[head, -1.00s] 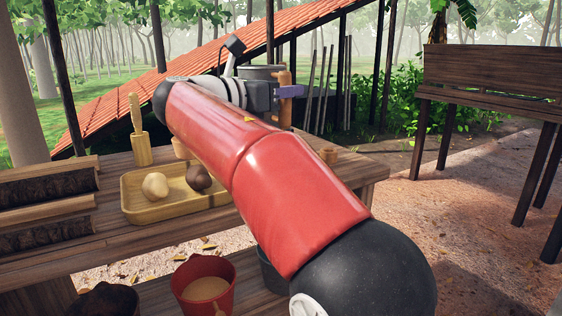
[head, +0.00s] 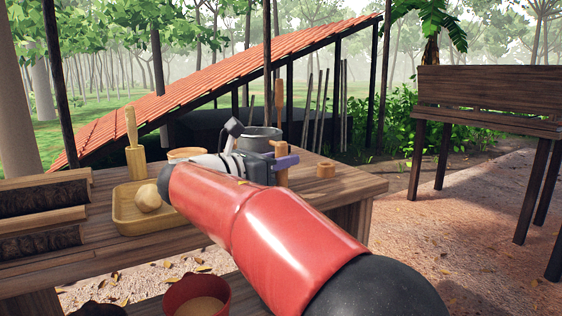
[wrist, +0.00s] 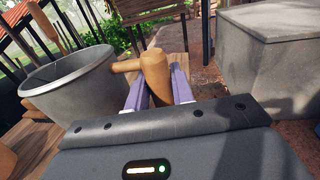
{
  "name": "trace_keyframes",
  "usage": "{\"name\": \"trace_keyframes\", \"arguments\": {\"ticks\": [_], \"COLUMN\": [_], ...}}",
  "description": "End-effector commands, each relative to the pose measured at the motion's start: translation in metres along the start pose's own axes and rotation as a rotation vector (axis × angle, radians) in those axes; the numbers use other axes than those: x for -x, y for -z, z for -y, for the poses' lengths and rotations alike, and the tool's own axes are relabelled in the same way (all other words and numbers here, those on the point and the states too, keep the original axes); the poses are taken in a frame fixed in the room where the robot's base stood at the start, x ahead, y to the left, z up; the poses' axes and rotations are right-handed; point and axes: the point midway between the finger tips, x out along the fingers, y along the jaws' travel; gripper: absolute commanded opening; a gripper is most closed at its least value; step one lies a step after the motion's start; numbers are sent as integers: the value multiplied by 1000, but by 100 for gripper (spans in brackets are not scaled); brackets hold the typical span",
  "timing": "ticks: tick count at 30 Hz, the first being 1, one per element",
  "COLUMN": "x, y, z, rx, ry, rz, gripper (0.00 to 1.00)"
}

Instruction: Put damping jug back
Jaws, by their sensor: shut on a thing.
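The damping jug (head: 262,134) is a grey metal pot with an upright wooden handle (head: 281,152) on its right side. My gripper (head: 287,163) is shut on this handle, beyond my red arm. The wrist view shows the jug (wrist: 75,88) to the left of my gripper (wrist: 158,98), with the purple fingers on both sides of the wooden handle (wrist: 154,72). The jug is close to upright over the far part of the wooden table (head: 345,184). My arm hides its lower part, so I cannot tell whether it touches the tabletop.
A wooden tray (head: 128,218) with a pale ball (head: 148,198) stands left of my arm, near a wooden mallet-like tool (head: 135,160). A wooden bowl (head: 187,153) is left of the jug, and a small wooden cylinder (head: 326,169) right. A red bucket (head: 200,299) sits lower in front.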

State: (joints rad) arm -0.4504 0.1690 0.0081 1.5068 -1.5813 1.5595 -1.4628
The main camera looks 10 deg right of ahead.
Motion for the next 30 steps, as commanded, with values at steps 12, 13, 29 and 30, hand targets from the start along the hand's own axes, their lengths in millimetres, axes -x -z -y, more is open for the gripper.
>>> {"name": "trace_keyframes", "arguments": {"ticks": [12, 13, 29, 30], "x": [0, 0, 54, 62], "y": [3, 3, -1, -1], "z": [0, 0, -2, -2], "rx": [1, 1, 1, 2], "ry": [0, 0, -5, -6], "rz": [0, 0, 0, 0], "gripper": [45, 45, 45, 45]}}
